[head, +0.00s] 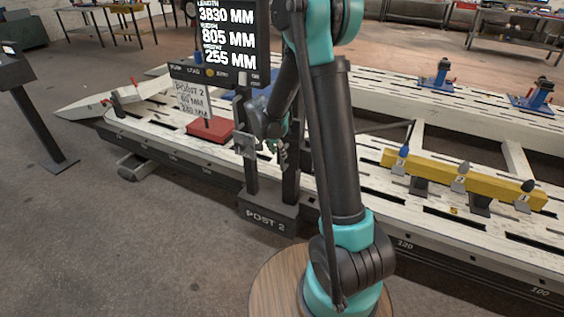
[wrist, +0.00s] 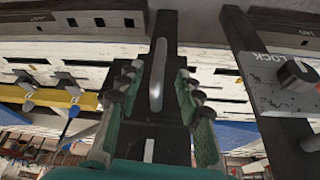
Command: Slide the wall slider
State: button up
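The post labelled POST 2 (head: 268,218) stands at the near edge of the bench and has two dark uprights. No part is labelled as the wall slider. In the wrist view, a pale rounded bar (wrist: 157,75) lies along a dark upright (wrist: 164,28); it may be the slider's handle. My gripper (wrist: 158,82) is open, with one green-and-black finger on each side of the bar. Gaps show between the bar and both fingers; I cannot tell the depth. In the head view, my gripper (head: 279,150) is small and partly hidden at the uprights.
A grey LOCK plate (wrist: 285,82) with a dark knob sits on the other upright, close to my gripper. A display (head: 228,37) tops the post. A yellow beam (head: 437,170) lies on the white slatted bench (head: 375,203).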

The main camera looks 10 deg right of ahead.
aim_at(282, 168)
jog(key=shift+x, duration=3.6)
jog(key=shift+c, duration=0.5)
grip_shut()
